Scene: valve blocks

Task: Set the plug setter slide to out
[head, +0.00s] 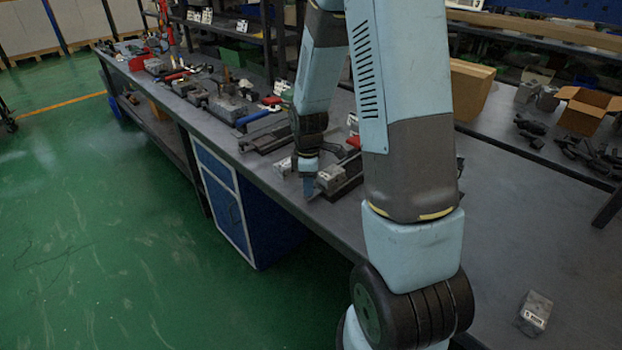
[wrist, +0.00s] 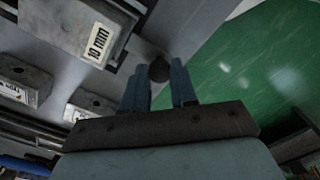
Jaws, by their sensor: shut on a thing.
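In the wrist view, my gripper (wrist: 160,80) has its two blue fingers on either side of a dark round knob (wrist: 158,68). The knob sits by the bench edge, with green floor beyond. I take it to be the plug setter slide's handle, but the slide's body and its in or out marks cannot be made out. In the head view, my gripper (head: 308,186) points down at the bench's front edge, beside a small grey block (head: 330,178). The knob is not discernible there.
In the wrist view, a grey block labelled 10 mm (wrist: 75,25) is close on the left, with other labelled blocks (wrist: 20,82) below it. In the head view, tools crowd the bench (head: 285,190) farther back. A lone labelled block (head: 535,312) stands at lower right.

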